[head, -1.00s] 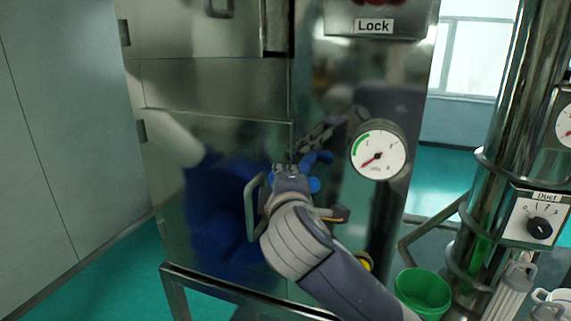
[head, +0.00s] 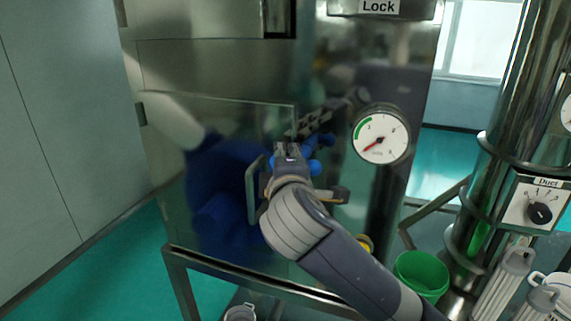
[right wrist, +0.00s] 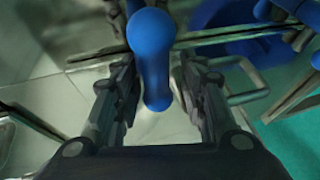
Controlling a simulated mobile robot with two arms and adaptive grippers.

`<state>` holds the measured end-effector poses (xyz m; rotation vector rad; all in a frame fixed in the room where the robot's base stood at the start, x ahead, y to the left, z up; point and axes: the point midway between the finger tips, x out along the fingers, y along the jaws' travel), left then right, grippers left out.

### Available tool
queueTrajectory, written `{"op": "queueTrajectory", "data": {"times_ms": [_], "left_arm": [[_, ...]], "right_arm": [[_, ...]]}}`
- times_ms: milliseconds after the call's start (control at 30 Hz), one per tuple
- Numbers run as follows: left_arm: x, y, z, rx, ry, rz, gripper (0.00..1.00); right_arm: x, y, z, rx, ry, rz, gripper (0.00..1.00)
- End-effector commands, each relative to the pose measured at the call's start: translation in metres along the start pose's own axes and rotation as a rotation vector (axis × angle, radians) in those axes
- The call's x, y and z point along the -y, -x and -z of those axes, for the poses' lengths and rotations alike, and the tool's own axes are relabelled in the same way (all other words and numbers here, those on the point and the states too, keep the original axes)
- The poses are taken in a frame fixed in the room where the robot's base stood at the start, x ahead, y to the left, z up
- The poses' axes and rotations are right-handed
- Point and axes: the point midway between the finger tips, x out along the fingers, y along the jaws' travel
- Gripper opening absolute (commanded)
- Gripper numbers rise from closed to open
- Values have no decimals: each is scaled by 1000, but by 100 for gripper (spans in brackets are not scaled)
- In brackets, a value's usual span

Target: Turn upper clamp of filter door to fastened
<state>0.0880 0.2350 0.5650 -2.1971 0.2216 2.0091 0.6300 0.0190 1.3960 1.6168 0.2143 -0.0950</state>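The filter door (head: 215,130) is the shiny metal panel at left centre of the head view, with a bar handle (head: 252,190). The upper clamp's blue handle (head: 319,141) shows at the door's right edge, partly hidden by my right gripper (head: 288,149). In the right wrist view, the rounded blue handle (right wrist: 152,55) stands between the two fingers of my right gripper (right wrist: 158,90). The fingers are open, with a visible gap on each side of the handle. My left gripper is in neither view.
A round gauge (head: 381,135) is mounted right of the clamp, below the Lock sign (head: 379,6). A metal frame (head: 250,275) runs beneath the door. A green bucket (head: 421,275) and a steel column with a Duct dial (head: 540,212) stand at right.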

Motion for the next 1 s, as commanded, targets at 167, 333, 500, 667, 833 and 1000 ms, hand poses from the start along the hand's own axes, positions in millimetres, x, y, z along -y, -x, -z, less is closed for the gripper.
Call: {"op": "queueTrajectory", "data": {"times_ms": [167,333,500,667,833,1000], "left_arm": [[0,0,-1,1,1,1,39],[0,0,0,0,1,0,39],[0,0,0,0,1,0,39],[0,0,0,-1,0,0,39],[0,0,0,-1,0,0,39],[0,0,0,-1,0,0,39]], "right_arm": [[-2,5,1,-2,-1,-3,39],[-2,28,1,-4,-3,-4,39],[-1,65,1,-5,-1,-3,39],[-1,95,1,-5,-2,-1,39],[0,113,1,-2,0,0,39],[1,117,0,0,0,2,39]]}}
